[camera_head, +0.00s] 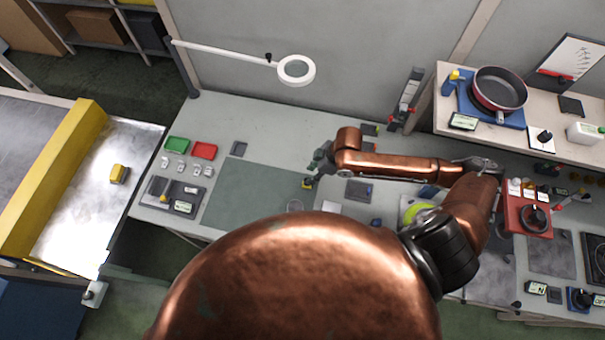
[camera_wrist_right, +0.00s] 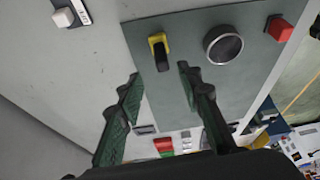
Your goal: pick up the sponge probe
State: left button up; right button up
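A small yellow and black piece (camera_wrist_right: 158,42), which looks like the sponge probe, lies on the grey-green mat (camera_wrist_right: 195,90) in the right wrist view. In the head view the yellow piece (camera_head: 307,184) shows at the mat's right edge, just below my right gripper (camera_head: 315,172). My right gripper (camera_wrist_right: 160,72) is open, its two dark green fingers spread. The piece's black end appears between the fingertips. Nothing is visibly held; the gap in height is hard to judge. My left gripper is not in view.
Green (camera_head: 177,145) and red (camera_head: 204,150) trays stand at the table's left. A magnifier lamp (camera_head: 296,70) overhangs the back. Most of the mat is clear.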

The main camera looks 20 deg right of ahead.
jog(key=shift+s+a+f, duration=0.25)
jog(key=shift+s+f, duration=0.1)
jog(key=shift+f, duration=0.4)
jog(key=x, duration=0.3)
jog(key=shift+w+d+p, duration=0.2)
jog(key=shift+d+p, duration=0.05)
jog(key=shift+p, duration=0.05)
jog(key=shift+x, duration=1.05)
jog(key=shift+f, duration=0.1)
jog(key=shift+c, duration=0.3)
jog(key=shift+s, duration=0.15)
jog(key=c, duration=0.8)
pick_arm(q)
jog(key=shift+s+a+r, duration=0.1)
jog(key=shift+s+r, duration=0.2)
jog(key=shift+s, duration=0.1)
pick_arm(e)
grip_shut()
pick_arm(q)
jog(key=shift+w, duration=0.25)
